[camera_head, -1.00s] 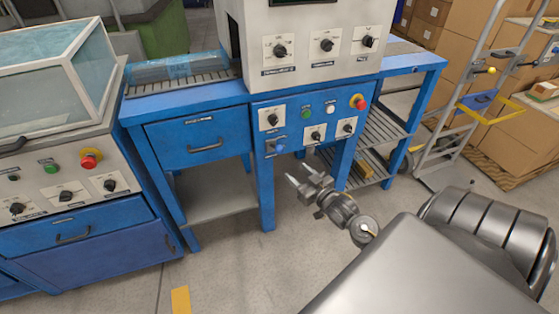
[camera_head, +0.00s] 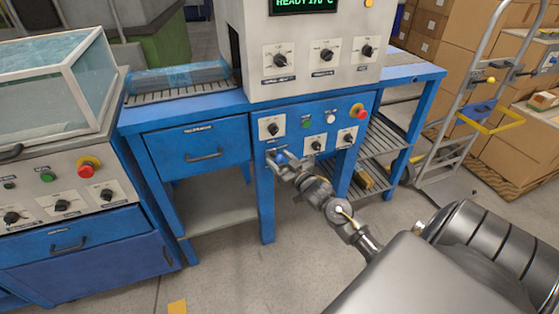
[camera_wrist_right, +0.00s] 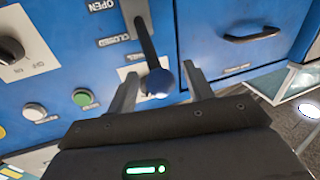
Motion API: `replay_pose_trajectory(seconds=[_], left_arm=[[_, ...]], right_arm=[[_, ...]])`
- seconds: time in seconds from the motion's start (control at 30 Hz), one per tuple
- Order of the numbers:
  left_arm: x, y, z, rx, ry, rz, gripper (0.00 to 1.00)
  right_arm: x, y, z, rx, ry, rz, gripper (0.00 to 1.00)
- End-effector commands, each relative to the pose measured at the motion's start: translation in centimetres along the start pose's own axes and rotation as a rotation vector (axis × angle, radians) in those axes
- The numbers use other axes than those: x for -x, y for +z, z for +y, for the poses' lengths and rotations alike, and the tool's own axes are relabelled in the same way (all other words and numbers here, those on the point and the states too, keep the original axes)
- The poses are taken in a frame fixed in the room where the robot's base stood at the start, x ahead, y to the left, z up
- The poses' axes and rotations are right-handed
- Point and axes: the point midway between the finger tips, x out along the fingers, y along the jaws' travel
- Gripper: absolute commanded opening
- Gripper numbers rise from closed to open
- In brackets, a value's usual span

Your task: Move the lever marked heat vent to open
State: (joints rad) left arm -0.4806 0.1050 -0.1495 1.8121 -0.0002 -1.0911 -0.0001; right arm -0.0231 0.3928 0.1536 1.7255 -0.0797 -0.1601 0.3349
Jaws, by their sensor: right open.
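The lever has a black arm and a blue ball knob (camera_head: 281,157), low on the left of the blue control panel. In the right wrist view its knob (camera_wrist_right: 159,83) lies between the two fingers. Labels reading OPEN (camera_wrist_right: 101,6) and CLOSED (camera_wrist_right: 113,40) stand beside the black arm; the heat vent name is not readable. My right gripper (camera_head: 276,163) is open at the lever, with a finger on each side of the knob; contact cannot be told. In the head view it partly covers the lever. My left gripper is not in view.
The panel also has dark rotary knobs (camera_head: 272,128), a green button (camera_head: 307,122) and a red stop button (camera_head: 360,111). A drawer (camera_head: 200,146) is left of it. A glass-topped machine (camera_head: 60,90) stands at the left; a hand cart (camera_head: 470,90) and boxes are at the right.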

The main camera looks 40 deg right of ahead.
Motion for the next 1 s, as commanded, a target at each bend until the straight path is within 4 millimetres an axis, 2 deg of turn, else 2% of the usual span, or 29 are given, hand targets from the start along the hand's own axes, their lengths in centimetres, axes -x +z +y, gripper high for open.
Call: replay_pose_trajectory(seconds=[0.37,0.77,1.0], left_arm=[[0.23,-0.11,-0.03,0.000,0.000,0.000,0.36],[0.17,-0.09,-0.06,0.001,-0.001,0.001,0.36],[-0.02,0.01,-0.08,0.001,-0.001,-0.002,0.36]], right_arm=[[-0.63,0.00,-0.03,0.000,-0.001,0.000,0.52],[-0.60,0.00,-0.04,0.000,-0.001,0.000,0.01],[-0.65,0.11,-0.17,0.001,-0.003,0.003,0.00]])
